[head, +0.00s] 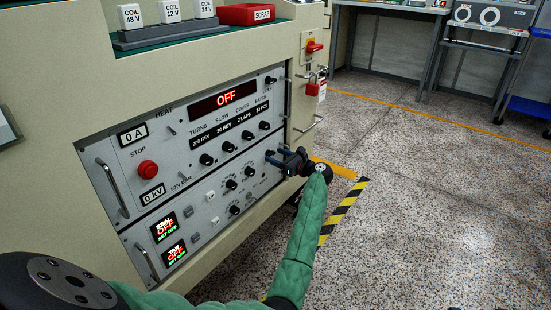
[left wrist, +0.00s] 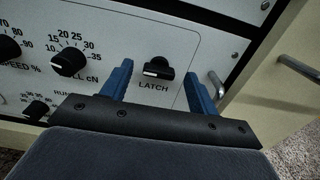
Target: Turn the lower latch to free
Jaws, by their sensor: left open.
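The lower latch (left wrist: 159,66) is a small black knob with a white mark on its front, above the word LATCH on the lower grey panel in the left wrist view. It sits between the two blue fingers of my left gripper (left wrist: 157,72), with a visible gap on each side. In the head view my left gripper (head: 275,158) is at the right edge of the lower panel, and its fingers point at the panel. It is open and holds nothing. The latch is hidden behind it there. My right gripper does not show.
The control panel (head: 200,160) carries several knobs, a red stop button (head: 148,169) and metal handles. A handle (left wrist: 215,84) stands right of the latch. Free floor lies to the right, past a striped line (head: 345,205).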

